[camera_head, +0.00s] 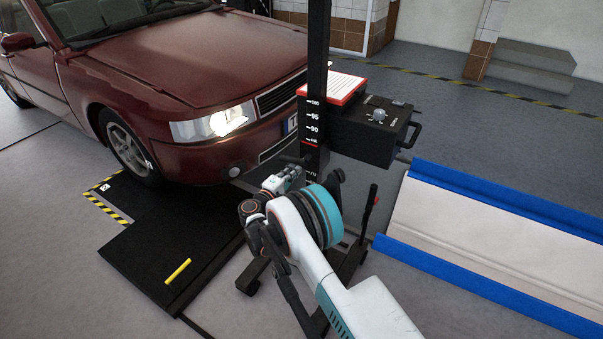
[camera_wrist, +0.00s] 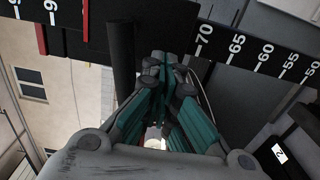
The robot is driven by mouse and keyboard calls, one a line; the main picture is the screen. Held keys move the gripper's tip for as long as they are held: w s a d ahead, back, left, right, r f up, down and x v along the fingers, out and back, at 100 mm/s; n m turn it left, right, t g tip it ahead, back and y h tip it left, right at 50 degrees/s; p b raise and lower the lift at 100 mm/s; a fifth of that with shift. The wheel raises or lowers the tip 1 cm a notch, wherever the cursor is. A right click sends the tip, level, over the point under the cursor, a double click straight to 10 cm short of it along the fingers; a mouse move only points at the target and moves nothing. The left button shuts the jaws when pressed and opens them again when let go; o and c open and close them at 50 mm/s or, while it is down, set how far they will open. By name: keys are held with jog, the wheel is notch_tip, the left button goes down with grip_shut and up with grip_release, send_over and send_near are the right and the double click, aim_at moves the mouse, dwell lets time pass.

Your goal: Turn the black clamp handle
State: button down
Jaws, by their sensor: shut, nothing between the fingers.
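The black clamp handle (camera_wrist: 121,60) shows in the wrist view as a dark cylinder next to the black column with white scale numbers (camera_wrist: 235,47). In the head view the handle (camera_head: 292,159) is a small dark bar at the column's left side, above my gripper (camera_head: 297,170). In the wrist view my gripper (camera_wrist: 160,62) has its teal fingers together, shut and empty. The fingertips are just right of the handle and close to it. I cannot tell whether they touch it. My arm hides the column's lower part in the head view.
A dark red car (camera_head: 190,80) stands at the left, its front close to the column. A black box (camera_head: 375,130) with a knob is mounted on the column's right. A black platform (camera_head: 165,240) lies at lower left. A blue-edged white ramp (camera_head: 500,235) is at right.

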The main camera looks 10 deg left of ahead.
jog(key=v, duration=0.8)
dwell(0.4)
jog(key=shift+f, duration=0.1)
